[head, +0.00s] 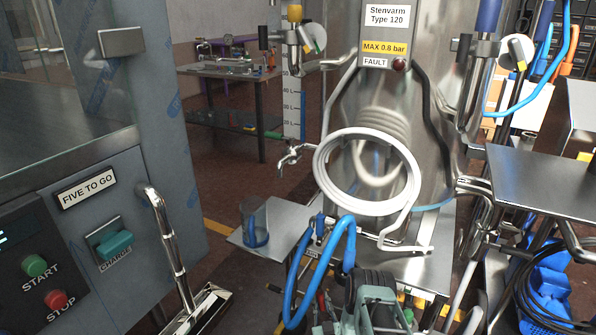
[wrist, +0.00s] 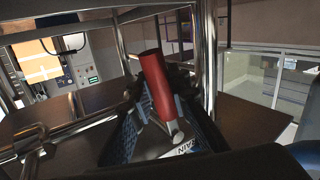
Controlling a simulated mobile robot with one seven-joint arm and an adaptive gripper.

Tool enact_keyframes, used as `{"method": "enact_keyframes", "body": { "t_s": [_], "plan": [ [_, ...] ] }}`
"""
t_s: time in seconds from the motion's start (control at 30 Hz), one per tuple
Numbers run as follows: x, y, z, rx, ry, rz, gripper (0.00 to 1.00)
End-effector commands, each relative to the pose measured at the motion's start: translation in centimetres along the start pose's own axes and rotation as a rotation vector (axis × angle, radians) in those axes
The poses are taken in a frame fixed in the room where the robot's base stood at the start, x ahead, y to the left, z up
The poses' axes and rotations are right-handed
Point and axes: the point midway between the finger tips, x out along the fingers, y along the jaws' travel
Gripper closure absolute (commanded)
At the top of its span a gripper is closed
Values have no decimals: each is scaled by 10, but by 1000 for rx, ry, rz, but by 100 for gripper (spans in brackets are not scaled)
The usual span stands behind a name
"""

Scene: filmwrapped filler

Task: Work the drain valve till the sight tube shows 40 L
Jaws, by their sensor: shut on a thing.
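My gripper (wrist: 158,98) is shut on a red valve handle (wrist: 152,66), which stands tilted between the dark ribbed fingers in the wrist view. A metal stem shows below it, beside a small white label (wrist: 187,147) that is partly hidden and looks upside down. The sight tube (head: 292,112) stands upright left of the steel tank (head: 385,95) in the head view, with a scale marked in litres. Its liquid level is too small to read. I cannot make out my gripper or the red handle in the head view.
A small steel tap (head: 292,157) juts out below the sight tube. A clear beaker (head: 255,226) with blue in it stands on a side shelf. A white coiled hose (head: 322,190) and a blue hose (head: 292,295) crowd the tank's front. A control cabinet (head: 100,240) stands left.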

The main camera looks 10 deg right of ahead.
Motion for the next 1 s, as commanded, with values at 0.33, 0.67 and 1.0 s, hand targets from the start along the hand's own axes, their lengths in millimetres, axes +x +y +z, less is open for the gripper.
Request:
{"method": "enact_keyframes", "body": {
  "t_s": [0.33,0.67,1.0],
  "plan": [
    [5,-10,1,110,71,-2,100],
    [6,-11,-1,125,83,-2,100],
    [6,-10,-1,124,83,-1,66]
  ]
}}
